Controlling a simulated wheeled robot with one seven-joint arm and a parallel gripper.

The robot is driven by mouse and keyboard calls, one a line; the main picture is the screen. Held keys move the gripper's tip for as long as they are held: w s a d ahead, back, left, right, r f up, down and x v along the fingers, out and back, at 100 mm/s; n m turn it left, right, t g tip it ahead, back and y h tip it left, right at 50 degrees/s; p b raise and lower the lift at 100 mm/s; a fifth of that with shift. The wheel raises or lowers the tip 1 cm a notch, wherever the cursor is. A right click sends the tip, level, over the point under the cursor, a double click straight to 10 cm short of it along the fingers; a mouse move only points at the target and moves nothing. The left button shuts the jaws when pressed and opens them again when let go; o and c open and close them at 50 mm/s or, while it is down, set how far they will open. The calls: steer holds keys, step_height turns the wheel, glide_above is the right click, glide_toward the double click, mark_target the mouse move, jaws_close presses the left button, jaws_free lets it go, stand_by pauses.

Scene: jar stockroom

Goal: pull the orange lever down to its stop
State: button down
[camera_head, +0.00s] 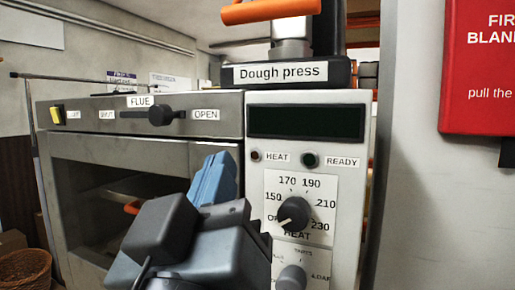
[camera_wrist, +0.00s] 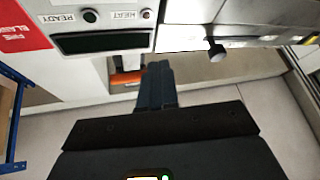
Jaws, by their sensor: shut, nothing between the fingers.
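The orange lever (camera_head: 270,11) is a thick bar at the top edge of the head view, above the black base labelled "Dough press" (camera_head: 280,73). Its upper part is cut off by the frame. My gripper (camera_head: 218,162) is shut and empty, its blue fingers pointing up in front of the oven door, below and left of the lever and apart from it. In the wrist view my gripper (camera_wrist: 158,68) shows shut fingers, with an orange piece (camera_wrist: 126,78) just left of them, probably the lever. The fingers partly cover that area.
The oven front has a flue slider (camera_head: 160,115), a dark display (camera_head: 306,122) and a heat knob (camera_head: 294,212). A red fire blanket box (camera_head: 485,70) hangs at the right. A wicker basket (camera_head: 25,269) stands at lower left. A blue frame (camera_wrist: 18,120) shows in the wrist view.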

mark_target(257, 4)
steer(key=s+r+m+h, duration=0.3)
steer(key=r+m+h, duration=0.1)
steer(key=r, duration=0.3)
steer(key=s+r+m+h, duration=0.3)
steer(key=r+m, duration=0.1)
steer(key=r, duration=0.3)
steer(key=w+d+r+p, duration=0.1)
steer(key=w, duration=0.3)
steer(key=w+d+r+p, duration=0.1)
steer(key=w+p, duration=0.1)
steer(key=w, duration=0.2)
steer(key=w+d+r+p, duration=0.1)
steer(key=w+r+p, duration=0.1)
steer(key=w, duration=0.2)
steer(key=shift+d, duration=0.2)
